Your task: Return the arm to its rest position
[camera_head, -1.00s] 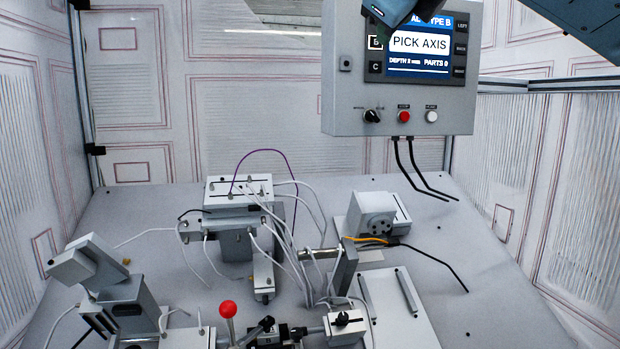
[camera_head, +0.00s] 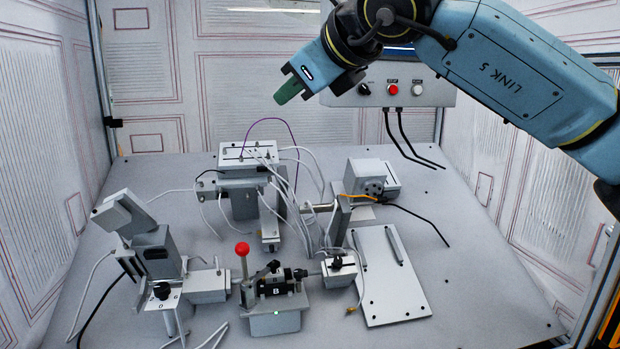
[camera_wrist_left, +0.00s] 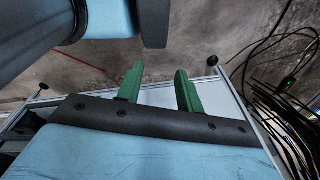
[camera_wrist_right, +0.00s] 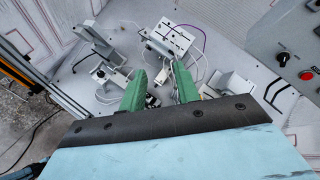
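My right arm comes in from the upper right in the head view. Its gripper (camera_head: 289,91) hangs above the back of the bench, in front of the control box, and points down to the left. In the right wrist view its two green fingers (camera_wrist_right: 160,88) stand apart with nothing between them; the bench fixtures show beyond. My left gripper is outside the head view. In the left wrist view its green fingers (camera_wrist_left: 159,88) are apart and empty, over a pale surface edge and a grey floor.
The control box (camera_head: 440,97) is partly hidden behind my right arm. Below are a clamp fixture with a red knob (camera_head: 242,249), a grey block unit (camera_head: 243,197), a motor block (camera_head: 372,182), a flat plate (camera_head: 390,290) and loose cables. The bench's right side is mostly clear.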

